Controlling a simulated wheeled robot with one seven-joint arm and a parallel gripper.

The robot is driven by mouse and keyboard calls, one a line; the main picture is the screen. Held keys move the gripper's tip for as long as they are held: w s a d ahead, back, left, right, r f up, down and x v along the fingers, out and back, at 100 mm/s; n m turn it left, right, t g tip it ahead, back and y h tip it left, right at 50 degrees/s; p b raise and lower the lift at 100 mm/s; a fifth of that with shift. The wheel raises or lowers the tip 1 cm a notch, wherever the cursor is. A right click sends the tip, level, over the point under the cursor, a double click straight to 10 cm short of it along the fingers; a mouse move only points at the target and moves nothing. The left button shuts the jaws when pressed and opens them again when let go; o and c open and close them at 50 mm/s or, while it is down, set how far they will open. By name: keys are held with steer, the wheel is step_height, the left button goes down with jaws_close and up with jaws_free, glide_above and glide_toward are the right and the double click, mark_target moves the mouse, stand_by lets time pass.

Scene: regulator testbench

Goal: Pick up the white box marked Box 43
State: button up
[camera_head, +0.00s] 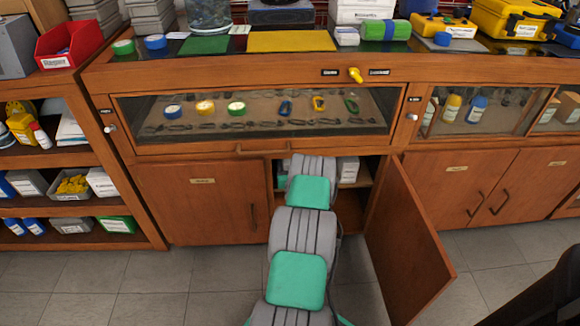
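My grey and green arm reaches from the bottom of the picture into the open middle cabinet. My gripper is hidden behind the arm's own links, so I cannot see its fingers or whether they hold anything. A whitish box (348,169) stands on the upper cabinet shelf (357,183), just right of the arm. Its label is too small to read, so I cannot tell whether it is Box 43. Other pale items show partly at the left of the arm on the same shelf.
The cabinet's right door (408,245) stands wide open towards me, and the left door (203,203) is shut. A glass display case (255,116) is above the opening. Open shelves with boxes and a grey bin (70,188) stand at left. Tiled floor (130,285) is clear at lower left.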

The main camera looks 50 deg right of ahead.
steer(key=c, duration=1.4)
steer(key=shift+r, duration=0.1)
